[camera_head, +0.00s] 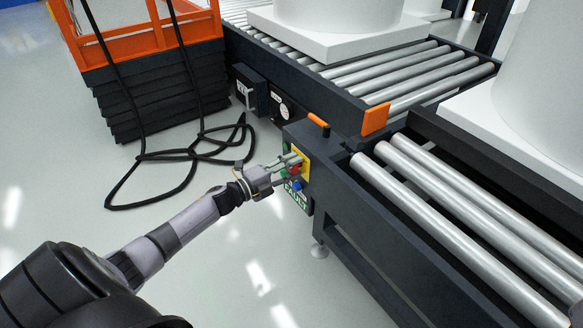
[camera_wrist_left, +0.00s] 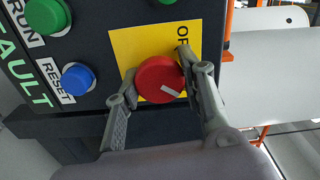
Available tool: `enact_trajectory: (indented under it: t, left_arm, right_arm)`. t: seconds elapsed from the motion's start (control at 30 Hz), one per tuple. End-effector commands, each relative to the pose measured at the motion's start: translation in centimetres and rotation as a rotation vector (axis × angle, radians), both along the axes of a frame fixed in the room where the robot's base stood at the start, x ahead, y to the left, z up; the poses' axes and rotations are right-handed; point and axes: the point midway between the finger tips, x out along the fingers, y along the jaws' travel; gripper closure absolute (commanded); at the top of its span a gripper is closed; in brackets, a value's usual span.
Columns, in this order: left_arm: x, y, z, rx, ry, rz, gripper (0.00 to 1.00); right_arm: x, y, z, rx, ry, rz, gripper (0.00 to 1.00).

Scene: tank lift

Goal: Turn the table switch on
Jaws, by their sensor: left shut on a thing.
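The table switch is a red round knob (camera_wrist_left: 160,79) with a light pointer mark, on a yellow plate (camera_wrist_left: 125,45) in the left wrist view. In the head view the yellow plate (camera_head: 302,160) sits on the end panel of the roller table. My left gripper (camera_head: 288,164) reaches the panel from the left. In the left wrist view its two fingers (camera_wrist_left: 158,88) are shut on the red knob, one on each side. The pointer mark points toward the lower right of that picture. Part of the lettering on the plate is hidden by a finger. My right gripper is not in view.
A green RUN button (camera_wrist_left: 47,15) and a blue RESET button (camera_wrist_left: 78,79) sit beside the knob, with FAULT lettering. The roller table (camera_head: 440,225) carries a white tank. An orange lift (camera_head: 140,40) stands behind, with black cables (camera_head: 150,205) looped on the floor.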

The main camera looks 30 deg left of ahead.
Motion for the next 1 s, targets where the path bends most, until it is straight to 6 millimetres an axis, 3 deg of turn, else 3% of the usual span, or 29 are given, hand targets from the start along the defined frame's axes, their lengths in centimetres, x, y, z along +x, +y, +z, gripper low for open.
enact_trajectory:
  t: [0.3,0.83,0.87,1.0]
  left_arm:
    - [-0.08,-0.14,-0.17,0.103,-0.041,-0.003,0.91]
    - [-0.09,-0.15,-0.2,0.121,-0.047,-0.003,0.91]
    - [-0.09,-0.15,-0.21,0.121,-0.047,-0.003,0.62]
    - [-0.08,-0.11,-0.18,0.12,-0.048,-0.002,0.52]
  right_arm:
    - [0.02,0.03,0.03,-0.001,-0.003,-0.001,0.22]
    - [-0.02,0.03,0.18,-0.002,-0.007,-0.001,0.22]
    - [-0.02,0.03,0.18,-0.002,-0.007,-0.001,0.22]
    - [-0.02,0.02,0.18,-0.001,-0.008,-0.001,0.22]
